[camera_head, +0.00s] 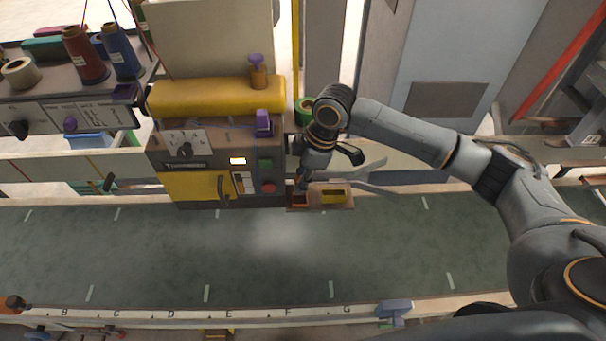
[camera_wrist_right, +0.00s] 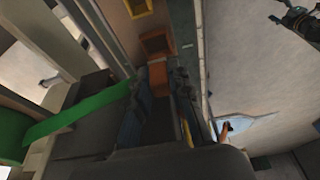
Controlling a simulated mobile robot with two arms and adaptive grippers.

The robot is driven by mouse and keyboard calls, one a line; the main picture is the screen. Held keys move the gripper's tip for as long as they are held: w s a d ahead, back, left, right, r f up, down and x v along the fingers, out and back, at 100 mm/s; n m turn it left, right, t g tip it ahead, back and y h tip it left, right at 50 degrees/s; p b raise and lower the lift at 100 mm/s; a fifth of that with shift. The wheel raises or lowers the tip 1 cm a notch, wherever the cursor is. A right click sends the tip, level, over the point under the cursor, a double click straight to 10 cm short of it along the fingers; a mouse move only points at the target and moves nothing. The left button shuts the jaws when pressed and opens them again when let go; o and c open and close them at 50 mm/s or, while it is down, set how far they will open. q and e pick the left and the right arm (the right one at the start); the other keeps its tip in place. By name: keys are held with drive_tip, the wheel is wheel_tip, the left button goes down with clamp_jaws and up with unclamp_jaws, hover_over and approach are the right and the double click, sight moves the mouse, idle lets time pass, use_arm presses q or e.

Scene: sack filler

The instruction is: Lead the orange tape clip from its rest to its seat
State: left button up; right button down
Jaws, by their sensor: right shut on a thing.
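My right gripper (camera_head: 303,186) reaches down at the right side of the machine, over a small brown ledge (camera_head: 343,206). In the right wrist view the gripper (camera_wrist_right: 158,82) is shut, with an orange piece, the orange tape clip (camera_wrist_right: 159,77), between its fingertips. Just beyond it, an open orange holder (camera_wrist_right: 156,43) stands on the ledge; it also shows in the head view (camera_head: 299,201). I cannot tell whether clip and holder touch. A yellow holder (camera_head: 333,196) sits beside the orange one, and again in the wrist view (camera_wrist_right: 138,7). My left gripper is out of view.
The yellow and grey machine (camera_head: 195,186) stands left of the gripper. A green tape roll (camera_head: 304,108) is behind it; its green strip (camera_wrist_right: 78,116) passes left of the fingers. The green conveyor belt (camera_head: 330,250) in front is clear.

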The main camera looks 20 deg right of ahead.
drive_tip(key=shift+f+b, duration=0.55)
drive_tip(key=shift+f, duration=1.3)
drive_tip(key=c, duration=1.1)
unclamp_jaws()
drive_tip(key=shift+c, duration=0.2)
